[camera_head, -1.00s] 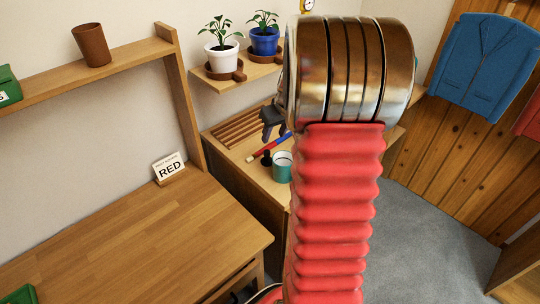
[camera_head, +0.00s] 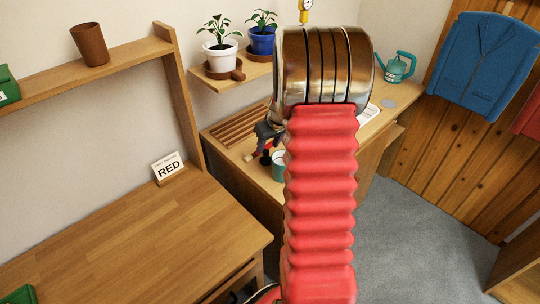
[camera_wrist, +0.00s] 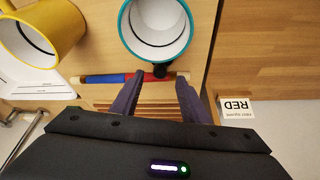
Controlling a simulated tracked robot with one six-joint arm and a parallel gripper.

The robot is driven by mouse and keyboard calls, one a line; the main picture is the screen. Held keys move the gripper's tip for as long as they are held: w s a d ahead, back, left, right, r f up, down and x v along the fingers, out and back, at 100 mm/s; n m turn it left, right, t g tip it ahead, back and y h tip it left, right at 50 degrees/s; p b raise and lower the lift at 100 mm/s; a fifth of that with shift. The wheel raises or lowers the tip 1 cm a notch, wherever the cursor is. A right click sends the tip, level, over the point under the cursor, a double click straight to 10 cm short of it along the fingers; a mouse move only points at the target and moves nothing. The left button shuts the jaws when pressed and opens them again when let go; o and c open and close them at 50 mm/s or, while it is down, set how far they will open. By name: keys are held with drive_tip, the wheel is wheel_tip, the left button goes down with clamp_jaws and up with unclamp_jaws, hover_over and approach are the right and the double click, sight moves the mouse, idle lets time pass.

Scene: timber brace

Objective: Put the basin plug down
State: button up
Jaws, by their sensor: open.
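A small black object (camera_wrist: 160,70), which looks like the basin plug, shows in the wrist view beside the teal-rimmed cup (camera_wrist: 156,28) and the red-and-blue rod (camera_wrist: 118,78). It also shows in the head view (camera_head: 265,158) on the wooden counter, left of the teal cup (camera_head: 279,166). My gripper (camera_wrist: 160,78) is open, with its two dark fingertips on either side of the black object in the wrist picture. I cannot tell whether they touch it. In the head view my arm hides part of the cup and rod.
A yellow mug (camera_wrist: 50,30) stands near the cup in the wrist view. A slatted wooden rack (camera_head: 235,130) lies behind the black object. A teal watering can (camera_head: 397,68) stands at the counter's far end. The front desk (camera_head: 140,240) has clear room.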

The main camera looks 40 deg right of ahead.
sight(266, 151)
drive_tip(key=shift+f, duration=0.2)
drive_tip(key=shift+x, duration=2.5)
clamp_jaws()
